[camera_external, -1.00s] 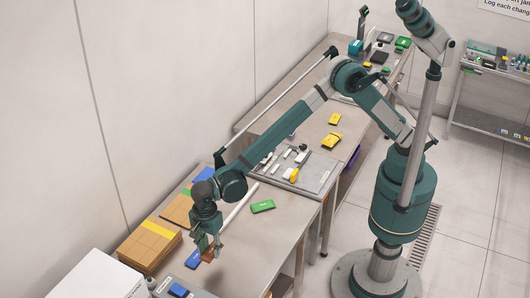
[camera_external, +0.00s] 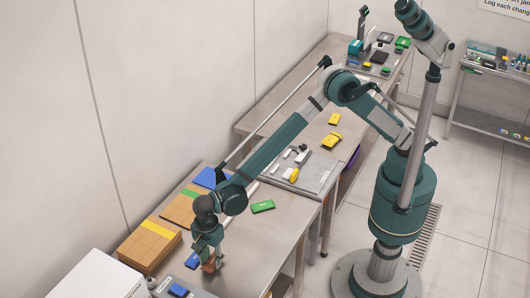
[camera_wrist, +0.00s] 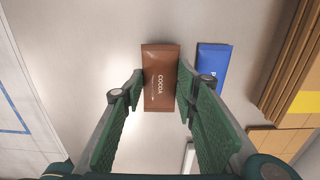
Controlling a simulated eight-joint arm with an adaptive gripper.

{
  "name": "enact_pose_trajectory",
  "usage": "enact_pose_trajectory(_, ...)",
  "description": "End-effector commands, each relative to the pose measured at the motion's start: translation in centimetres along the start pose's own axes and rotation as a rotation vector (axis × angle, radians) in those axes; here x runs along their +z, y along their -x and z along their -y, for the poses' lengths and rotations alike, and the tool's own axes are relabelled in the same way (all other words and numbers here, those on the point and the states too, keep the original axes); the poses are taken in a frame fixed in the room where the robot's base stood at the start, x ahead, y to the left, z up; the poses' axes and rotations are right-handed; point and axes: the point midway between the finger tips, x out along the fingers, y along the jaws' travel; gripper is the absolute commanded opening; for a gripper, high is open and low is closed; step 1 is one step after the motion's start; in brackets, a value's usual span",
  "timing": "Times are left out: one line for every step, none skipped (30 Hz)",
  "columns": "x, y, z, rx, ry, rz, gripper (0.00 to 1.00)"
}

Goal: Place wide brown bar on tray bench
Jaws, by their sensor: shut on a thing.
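My gripper (camera_external: 209,258) is shut on the brown bar (camera_wrist: 160,65), which is labelled COCOA, with one finger on each long side in the wrist view. In the external view the bar (camera_external: 209,267) shows as a small brown patch below the fingers, over the near bench (camera_external: 250,238). Whether it touches the bench top is hard to tell. A blue bar (camera_wrist: 212,66) lies just right of it in the wrist view, apart from it. A grey tray (camera_external: 318,178) with small white and yellow items sits at the far end of this bench.
Cardboard boxes with yellow (camera_external: 148,245) and green (camera_external: 182,208) bands line the wall side. A green packet (camera_external: 262,206) lies between my gripper and the grey tray. A farther bench (camera_external: 305,85) holds yellow packets and several gadgets.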

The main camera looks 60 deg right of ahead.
Motion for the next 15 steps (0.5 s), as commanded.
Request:
enact_pose_trajectory(0.0, -0.6, 0.0, 0.0, 0.0, 0.0, 0.18)
enact_pose_trajectory(0.0, -0.9, 0.0, 0.0, 0.0, 0.0, 0.18)
enact_pose_trajectory(0.0, -1.2, 0.0, 0.0, 0.0, 0.0, 0.18)
enact_pose_trajectory(0.0, -1.4, 0.0, 0.0, 0.0, 0.0, 0.18)
enact_pose_trajectory(0.0, -1.6, 0.0, 0.0, 0.0, 0.0, 0.18)
enact_pose_trajectory(0.0, -1.7, 0.0, 0.0, 0.0, 0.0, 0.18)
enact_pose_trajectory(0.0, -1.7, 0.0, 0.0, 0.0, 0.0, 0.18)
enact_pose_trajectory(0.0, -1.7, 0.0, 0.0, 0.0, 0.0, 0.18)
enact_pose_trajectory(0.0, -1.7, 0.0, 0.0, 0.0, 0.0, 0.18)
enact_pose_trajectory(0.0, -1.7, 0.0, 0.0, 0.0, 0.0, 0.18)
enact_pose_trajectory(0.0, -1.7, 0.0, 0.0, 0.0, 0.0, 0.18)
enact_pose_trajectory(0.0, -1.7, 0.0, 0.0, 0.0, 0.0, 0.18)
enact_pose_trajectory(0.0, -1.7, 0.0, 0.0, 0.0, 0.0, 0.18)
enact_pose_trajectory(0.0, -1.7, 0.0, 0.0, 0.0, 0.0, 0.18)
enact_pose_trajectory(0.0, -1.7, 0.0, 0.0, 0.0, 0.0, 0.18)
